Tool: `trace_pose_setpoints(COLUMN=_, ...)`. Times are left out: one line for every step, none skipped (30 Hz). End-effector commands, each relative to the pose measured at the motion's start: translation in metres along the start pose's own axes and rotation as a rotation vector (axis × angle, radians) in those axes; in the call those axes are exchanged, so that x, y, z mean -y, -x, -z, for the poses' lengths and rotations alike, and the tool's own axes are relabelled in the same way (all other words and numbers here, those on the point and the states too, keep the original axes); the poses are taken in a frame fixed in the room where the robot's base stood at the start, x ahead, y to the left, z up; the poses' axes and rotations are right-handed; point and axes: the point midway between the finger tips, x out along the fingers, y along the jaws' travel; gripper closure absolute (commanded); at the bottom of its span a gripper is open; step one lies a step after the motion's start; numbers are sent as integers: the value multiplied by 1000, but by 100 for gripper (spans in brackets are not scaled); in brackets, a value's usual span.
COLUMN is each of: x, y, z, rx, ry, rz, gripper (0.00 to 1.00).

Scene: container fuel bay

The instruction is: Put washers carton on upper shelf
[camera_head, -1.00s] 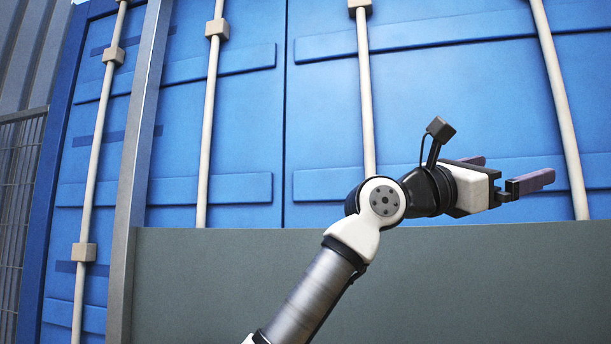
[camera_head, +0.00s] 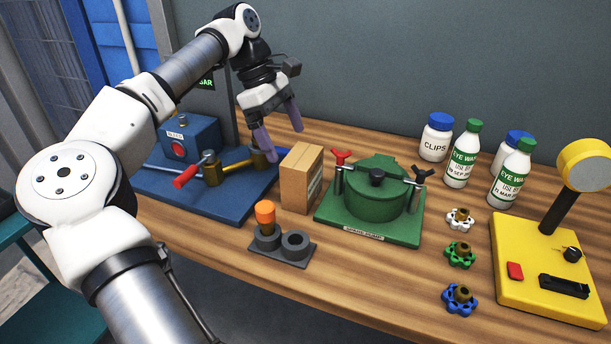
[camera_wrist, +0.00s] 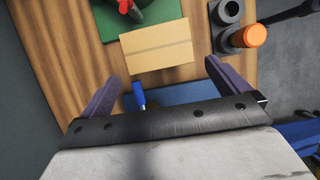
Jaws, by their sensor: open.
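A small brown cardboard carton (camera_head: 300,178) stands upright on the wooden bench, between the blue base and the green base. Its printed side is too small to read, so I cannot tell if it is the washers carton. My gripper (camera_head: 280,140) is open and empty, above and behind the carton's left side, with its fingers pointing down. In the wrist view the carton (camera_wrist: 157,46) lies ahead of my open fingers (camera_wrist: 155,85), apart from them. No upper shelf shows in these frames.
The blue base (camera_head: 215,200) with a red-handled valve is left of the carton. The green pressure pot (camera_head: 375,198) is right of it. An orange-capped holder (camera_head: 268,230) is in front. Bottles (camera_head: 462,155) and a yellow device (camera_head: 550,265) stand further right.

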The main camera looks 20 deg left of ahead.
Motion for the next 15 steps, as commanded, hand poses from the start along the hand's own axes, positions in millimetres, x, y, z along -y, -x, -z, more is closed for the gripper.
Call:
trace_pose_setpoints(x=1, y=-11, z=0, rx=0, ry=0, rz=3, gripper=0)
trace_pose_setpoints(x=1, y=-16, z=0, rx=0, ry=0, rz=2, gripper=0)
trace_pose_setpoints(x=0, y=-23, z=-1, rx=1, ry=0, rz=2, gripper=0)
trace_pose_setpoints(x=0, y=-28, z=-1, rx=0, ry=0, rz=1, gripper=0)
trace_pose_setpoints(x=0, y=-32, z=-1, rx=0, ry=0, rz=1, gripper=0)
trace_pose_setpoints(x=0, y=-37, z=-1, rx=0, ry=1, rz=0, gripper=0)
trace_pose_setpoints(x=0, y=-40, z=-1, rx=0, ry=0, rz=-1, gripper=0)
trace_pose_setpoints(x=0, y=-42, z=-1, rx=1, ry=0, rz=-1, gripper=0)
trace_pose_setpoints(x=0, y=-44, z=-1, rx=1, ry=0, rz=-1, gripper=0)
trace_pose_setpoints(x=0, y=-46, z=-1, rx=1, ry=0, rz=-1, gripper=0)
trace_pose_setpoints(x=0, y=-47, z=-1, rx=1, ry=0, rz=-1, gripper=0)
trace_pose_setpoints(x=0, y=-50, z=-2, rx=0, ry=0, rz=-1, gripper=0)
trace_pose_setpoints(x=0, y=-53, z=-2, rx=0, ry=0, rz=0, gripper=0)
trace_pose_setpoints(x=0, y=-56, z=-2, rx=0, ry=0, rz=0, gripper=0)
trace_pose_setpoints(x=1, y=-62, z=-3, rx=1, ry=-1, rz=1, gripper=0)
